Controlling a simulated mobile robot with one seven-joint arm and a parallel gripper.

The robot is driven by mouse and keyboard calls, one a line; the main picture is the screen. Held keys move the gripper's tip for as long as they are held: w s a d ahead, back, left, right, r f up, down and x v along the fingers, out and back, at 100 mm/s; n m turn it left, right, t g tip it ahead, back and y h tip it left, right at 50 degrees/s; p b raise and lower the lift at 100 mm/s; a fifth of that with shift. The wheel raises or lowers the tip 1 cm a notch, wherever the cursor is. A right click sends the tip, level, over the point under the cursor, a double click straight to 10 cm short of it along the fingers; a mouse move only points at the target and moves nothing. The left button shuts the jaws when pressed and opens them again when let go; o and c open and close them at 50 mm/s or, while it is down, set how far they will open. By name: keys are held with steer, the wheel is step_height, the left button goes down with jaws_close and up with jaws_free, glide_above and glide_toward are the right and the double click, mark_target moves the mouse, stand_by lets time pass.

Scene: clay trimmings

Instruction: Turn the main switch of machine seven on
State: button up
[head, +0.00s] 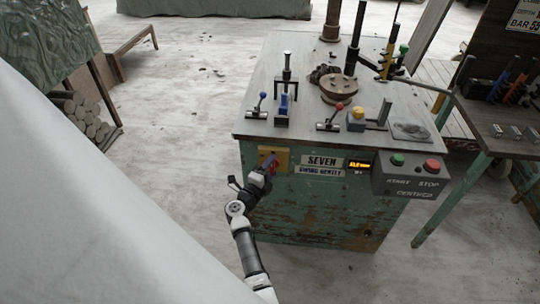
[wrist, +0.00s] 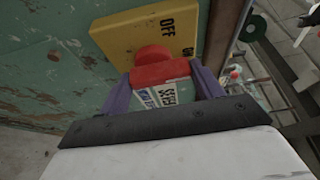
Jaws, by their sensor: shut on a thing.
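Machine seven (head: 330,215) is a worn green cabinet with a grey top and a plate reading SEVEN (head: 323,161). Its main switch has a yellow plate (head: 283,155) on the upper left of the front. In the wrist view the yellow plate (wrist: 118,38) carries the word OFF and a partly hidden word beside it. A red switch handle (wrist: 160,73) with a rounded red boss stands out from the plate. My gripper (head: 265,168) is at the switch, its purple fingers (wrist: 163,80) shut on the red handle from both sides. A label shows between the fingers.
A grey box with a green START button (head: 397,160) and a red STOP button (head: 432,166) is on the front right. Blue-knobbed (head: 262,95) and red-knobbed (head: 339,106) levers stand on the top. A side table (head: 500,125) stands at right.

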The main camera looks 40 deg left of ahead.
stand_by(0.6)
steer(key=o, duration=1)
steer(key=s, duration=0.4)
steer(key=s+d, duration=0.1)
steer(key=s, duration=0.4)
steer(key=s+d+b, duration=0.1)
steer(key=s, duration=0.3)
steer(key=shift+s+d, duration=0.1)
steer(key=shift+s, duration=0.25)
steer(key=shift+r, duration=0.15)
